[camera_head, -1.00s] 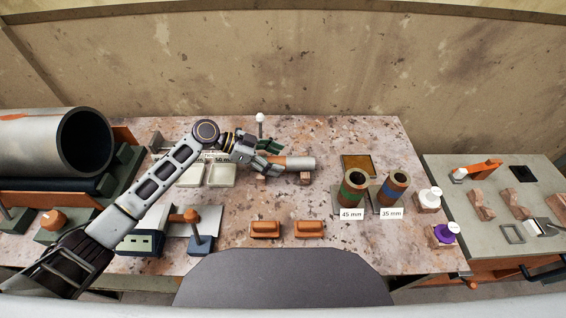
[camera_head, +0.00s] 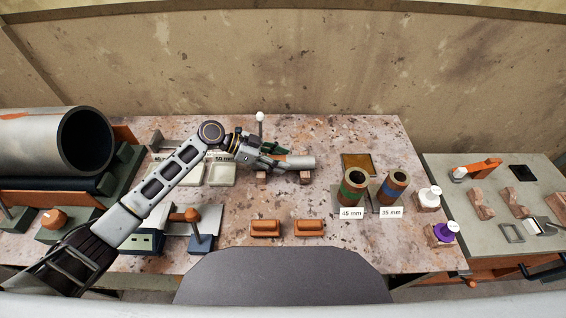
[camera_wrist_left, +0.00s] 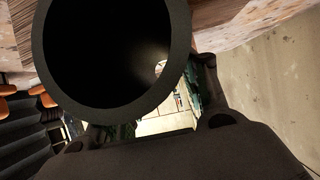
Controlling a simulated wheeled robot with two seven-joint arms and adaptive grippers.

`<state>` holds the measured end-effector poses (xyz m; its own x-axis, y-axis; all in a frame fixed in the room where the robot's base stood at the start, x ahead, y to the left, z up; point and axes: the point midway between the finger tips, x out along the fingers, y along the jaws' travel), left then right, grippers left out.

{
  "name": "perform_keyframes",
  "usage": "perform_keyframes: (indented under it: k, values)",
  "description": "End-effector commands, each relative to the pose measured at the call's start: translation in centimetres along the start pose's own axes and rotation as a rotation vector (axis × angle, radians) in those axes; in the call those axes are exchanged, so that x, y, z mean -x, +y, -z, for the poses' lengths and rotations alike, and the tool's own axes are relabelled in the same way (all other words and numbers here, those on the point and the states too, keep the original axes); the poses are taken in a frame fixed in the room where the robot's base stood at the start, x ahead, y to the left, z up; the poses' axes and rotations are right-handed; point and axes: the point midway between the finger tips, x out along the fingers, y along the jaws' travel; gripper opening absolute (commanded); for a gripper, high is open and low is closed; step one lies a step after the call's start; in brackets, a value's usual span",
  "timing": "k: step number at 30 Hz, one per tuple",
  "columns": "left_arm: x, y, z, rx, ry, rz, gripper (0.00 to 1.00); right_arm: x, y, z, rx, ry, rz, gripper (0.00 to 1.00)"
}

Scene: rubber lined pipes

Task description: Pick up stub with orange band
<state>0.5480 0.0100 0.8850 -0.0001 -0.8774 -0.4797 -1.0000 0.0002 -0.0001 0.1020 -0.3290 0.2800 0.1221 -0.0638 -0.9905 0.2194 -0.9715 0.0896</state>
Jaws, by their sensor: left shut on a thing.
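The stub (camera_head: 302,162) is a short grey tube lying on its side across wooden blocks (camera_head: 305,177) near the back middle of the table. An orange-brown patch shows on it beside my fingers; the rest of that end is hidden by the gripper. My left gripper (camera_head: 274,157) reaches in from the left and is shut on the stub's left part. In the left wrist view the stub's open end (camera_wrist_left: 180,60) is a large dark ring close to the camera, with the green fingers beyond it. My right gripper does not show.
A white-topped post (camera_head: 260,120) stands behind my gripper. Orange handled blocks (camera_head: 265,229) lie in front.

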Motion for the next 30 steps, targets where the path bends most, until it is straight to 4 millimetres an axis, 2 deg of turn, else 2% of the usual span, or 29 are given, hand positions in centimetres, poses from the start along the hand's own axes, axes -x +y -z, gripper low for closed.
perform_keyframes:
  k: [1,6,20,30]
  values:
    - [0.0,0.0,0.0,0.000,0.000,0.000,0.22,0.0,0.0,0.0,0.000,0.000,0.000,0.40]
    - [0.0,0.0,0.0,0.000,0.000,0.000,0.01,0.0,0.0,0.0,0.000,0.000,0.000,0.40]
    - [0.5,-0.1,1.0,-0.002,0.003,0.002,0.01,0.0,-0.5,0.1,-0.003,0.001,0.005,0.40]
    - [2.5,-0.1,4.6,-0.004,0.004,0.003,0.01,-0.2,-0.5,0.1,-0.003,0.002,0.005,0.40]
